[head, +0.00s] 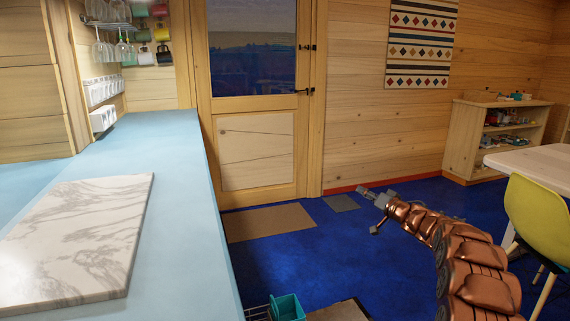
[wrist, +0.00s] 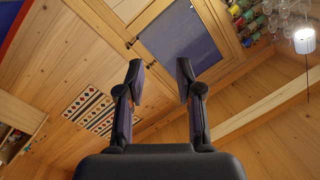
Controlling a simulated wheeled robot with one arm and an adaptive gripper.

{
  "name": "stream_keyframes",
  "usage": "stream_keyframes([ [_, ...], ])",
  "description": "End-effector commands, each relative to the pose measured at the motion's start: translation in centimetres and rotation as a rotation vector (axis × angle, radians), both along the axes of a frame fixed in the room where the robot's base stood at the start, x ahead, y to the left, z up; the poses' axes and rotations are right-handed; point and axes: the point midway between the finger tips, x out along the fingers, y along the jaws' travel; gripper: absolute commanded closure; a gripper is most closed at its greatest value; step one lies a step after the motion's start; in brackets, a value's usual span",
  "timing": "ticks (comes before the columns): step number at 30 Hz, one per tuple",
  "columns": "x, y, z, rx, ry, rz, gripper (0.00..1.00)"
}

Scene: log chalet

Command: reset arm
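My gripper (head: 370,201) is at the end of my copper-coloured arm, out over the blue floor in the head view, right of the counter. In the wrist view my gripper (wrist: 160,80) has its two dark fingers spread apart, with nothing between them. Behind the fingers the wrist view shows the door, the wood wall and the ceiling, tilted. No object is touching the gripper.
A blue counter (head: 178,190) with a marble board (head: 75,238) runs along the left. A closed door (head: 255,150) stands behind a brown mat (head: 268,222). A yellow chair (head: 538,222), a pale table (head: 540,161) and a shelf (head: 462,140) are at right. Blue floor lies between.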

Motion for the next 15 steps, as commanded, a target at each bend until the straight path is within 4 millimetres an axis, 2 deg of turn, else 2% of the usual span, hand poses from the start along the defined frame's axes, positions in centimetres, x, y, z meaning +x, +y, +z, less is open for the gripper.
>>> stream_keyframes([
  [1,0.0,-0.1,2.6,-0.019,-0.006,-0.041,0.64],
  [3,-0.1,-0.7,5.0,-0.048,-0.010,-0.103,0.64],
  [8,-1.1,-1.8,9.3,-0.115,0.010,-0.231,0.64],
  [15,-4.4,-3.2,14.0,-0.226,0.097,-0.394,0.64],
])
